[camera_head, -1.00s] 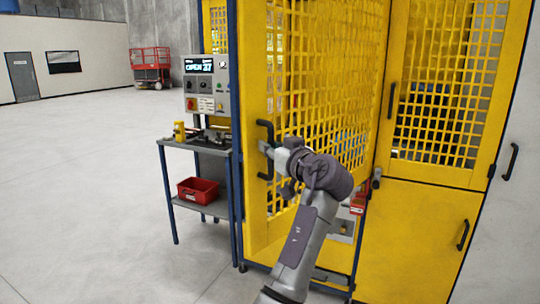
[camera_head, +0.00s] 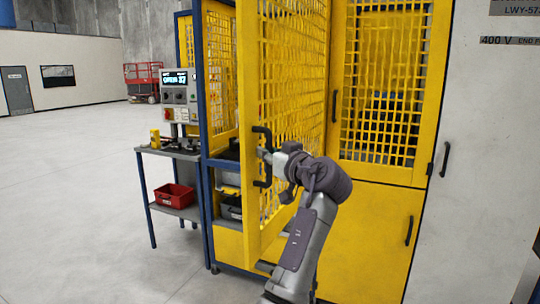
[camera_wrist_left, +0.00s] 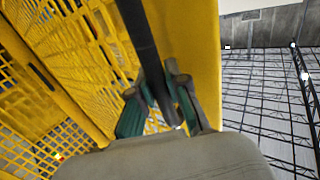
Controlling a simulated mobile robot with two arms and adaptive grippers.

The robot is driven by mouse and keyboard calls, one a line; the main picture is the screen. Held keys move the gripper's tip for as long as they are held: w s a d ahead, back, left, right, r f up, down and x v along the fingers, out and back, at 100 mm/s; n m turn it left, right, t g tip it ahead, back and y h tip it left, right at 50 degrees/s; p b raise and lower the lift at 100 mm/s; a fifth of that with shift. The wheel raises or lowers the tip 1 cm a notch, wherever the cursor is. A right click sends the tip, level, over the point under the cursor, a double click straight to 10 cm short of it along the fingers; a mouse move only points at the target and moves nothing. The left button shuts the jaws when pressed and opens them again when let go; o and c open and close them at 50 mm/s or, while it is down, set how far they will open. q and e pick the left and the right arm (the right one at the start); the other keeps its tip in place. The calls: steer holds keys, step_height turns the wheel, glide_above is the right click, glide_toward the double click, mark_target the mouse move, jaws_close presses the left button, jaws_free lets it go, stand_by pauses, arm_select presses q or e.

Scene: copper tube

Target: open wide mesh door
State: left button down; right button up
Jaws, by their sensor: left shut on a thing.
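The yellow mesh door (camera_head: 291,70) stands partly open, swung out from the blue-framed enclosure. Its black bar handle (camera_head: 263,136) is upright on the door's left edge. My left gripper (camera_head: 264,156) is at the handle's middle. In the left wrist view the two fingers of my left gripper (camera_wrist_left: 160,105) close around the black handle (camera_wrist_left: 140,40), with the yellow door frame (camera_wrist_left: 195,50) behind. The inside of the enclosure shows in the gap left of the door. My right gripper is not in view.
A small table (camera_head: 150,152) with a red bin (camera_head: 175,195) on its lower shelf stands left of the enclosure, below a control panel (camera_head: 180,98). A second yellow mesh door (camera_head: 386,85) and a white cabinet (camera_head: 490,130) are at the right. The floor at left is clear.

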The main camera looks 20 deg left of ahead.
arm_select(q)
steer(key=shift+a+f, duration=0.15)
steer(key=shift+f, duration=0.05)
steer(key=c, duration=1.5)
jaws_free()
steer(key=o, duration=0.4)
steer(key=shift+s+r, duration=0.2)
steer(key=shift+s, duration=0.1)
steer(key=shift+c, duration=0.2)
steer(key=shift+w, duration=0.1)
steer(key=shift+d, duration=0.35)
steer(key=v, duration=0.7)
steer(key=shift+s+a, duration=0.15)
steer(key=shift+s, duration=0.05)
